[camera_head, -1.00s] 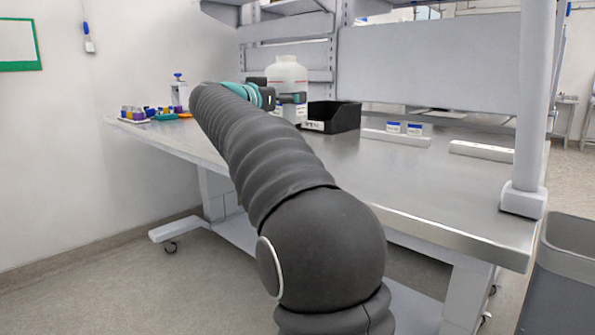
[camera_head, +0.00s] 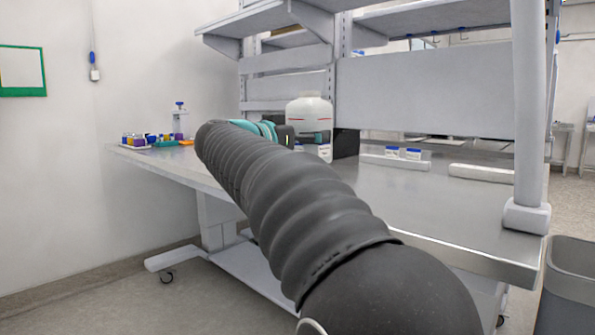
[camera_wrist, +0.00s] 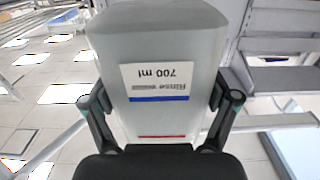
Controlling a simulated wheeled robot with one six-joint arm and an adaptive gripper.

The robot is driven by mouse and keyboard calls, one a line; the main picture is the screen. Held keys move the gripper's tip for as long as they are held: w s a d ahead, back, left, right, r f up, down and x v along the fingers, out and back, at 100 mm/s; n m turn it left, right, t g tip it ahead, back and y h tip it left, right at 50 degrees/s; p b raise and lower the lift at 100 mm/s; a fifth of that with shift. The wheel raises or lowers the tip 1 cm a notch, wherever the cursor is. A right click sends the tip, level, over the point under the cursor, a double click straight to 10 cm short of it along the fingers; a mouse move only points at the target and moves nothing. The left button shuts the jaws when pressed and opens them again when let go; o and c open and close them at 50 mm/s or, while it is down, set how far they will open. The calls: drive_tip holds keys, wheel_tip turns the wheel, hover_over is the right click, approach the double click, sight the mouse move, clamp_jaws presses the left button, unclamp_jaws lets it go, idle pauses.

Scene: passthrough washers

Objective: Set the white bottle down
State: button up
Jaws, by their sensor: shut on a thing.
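The white bottle (camera_head: 310,114) is upright at the bench in the head view, with a label low on its side. In the wrist view the bottle (camera_wrist: 165,45) fills the middle, upside down in the picture, with a "700 ml" label. My gripper (camera_wrist: 160,100) has a finger on each side of the bottle and is shut on it.
A black bin (camera_head: 346,143) stands just behind and right of the bottle. Blue-capped containers (camera_head: 403,153) and a white strip (camera_head: 481,173) lie farther right. A rack of colored vials (camera_head: 140,140) is at the left. The front right of the bench is clear. Shelves hang above.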

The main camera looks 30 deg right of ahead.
drive_tip(key=a, duration=0.1)
drive_tip(key=a+f, duration=0.1)
drive_tip(key=shift+s+a+f, duration=0.3)
drive_tip(key=shift+s+a, duration=0.05)
drive_tip(key=shift+f+b, duration=0.85)
drive_tip(key=shift+f, duration=1.05)
drive_tip(key=shift+f, duration=0.15)
drive_tip(key=o, duration=1.6)
drive_tip(key=shift+a, duration=0.1)
drive_tip(key=p+v, duration=0.1)
drive_tip(key=v, duration=1)
drive_tip(key=shift+a, duration=0.4)
